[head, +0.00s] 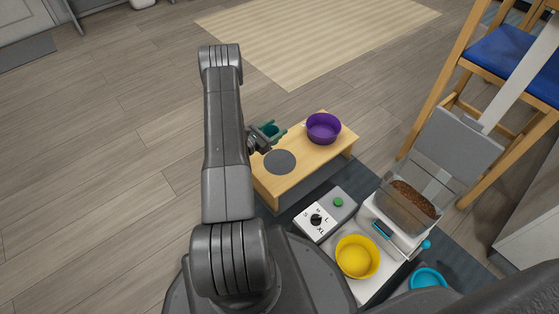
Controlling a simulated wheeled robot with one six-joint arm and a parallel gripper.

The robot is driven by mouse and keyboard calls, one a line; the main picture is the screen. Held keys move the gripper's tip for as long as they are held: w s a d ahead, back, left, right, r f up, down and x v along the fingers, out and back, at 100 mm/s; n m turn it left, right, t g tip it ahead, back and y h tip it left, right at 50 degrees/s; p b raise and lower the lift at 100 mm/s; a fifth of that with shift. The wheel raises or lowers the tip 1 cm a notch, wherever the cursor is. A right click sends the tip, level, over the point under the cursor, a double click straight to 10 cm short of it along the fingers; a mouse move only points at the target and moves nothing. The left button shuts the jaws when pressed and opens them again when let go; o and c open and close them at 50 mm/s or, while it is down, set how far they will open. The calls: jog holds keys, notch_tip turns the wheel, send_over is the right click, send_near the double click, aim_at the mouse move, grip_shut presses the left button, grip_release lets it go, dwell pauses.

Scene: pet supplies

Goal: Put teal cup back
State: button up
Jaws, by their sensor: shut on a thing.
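My gripper (267,136) is shut on a small dark teal cup (271,128), just above the left end of a low wooden stand (303,172). The gripper hides part of the cup. The stand has a dark grey round spot (280,162) on its top, bare, just below and in front of the gripper. A purple bowl (323,129) sits at the stand's far right end, apart from the gripper.
A grey box with a dial (317,219) and green button, a yellow bowl (357,257), a food dispenser (407,205) with kibble and a cyan bowl (429,279) stand on a dark mat at right. A wooden chair (507,60) stands far right. Floor at left is clear.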

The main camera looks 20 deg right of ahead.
jog(key=shift+m+g, duration=0.3)
jog(key=d+f, duration=0.1)
jog(key=f, duration=0.1)
jog(key=s+d+f+b, duration=0.1)
jog(key=f, duration=0.2)
jog(key=d+f+b, duration=0.1)
jog(key=f, duration=0.2)
jog(key=shift+s+f, duration=0.1)
jog(key=shift+s, duration=0.3)
jog(key=shift+f+b, duration=1.05)
jog(key=shift+f, duration=0.95)
jog(key=shift+f, duration=0.2)
jog(key=o, duration=1.1)
jog(key=shift+r, duration=0.25)
jog(key=p+v, duration=0.3)
jog(key=v, duration=0.9)
jog(key=shift+f, duration=0.15)
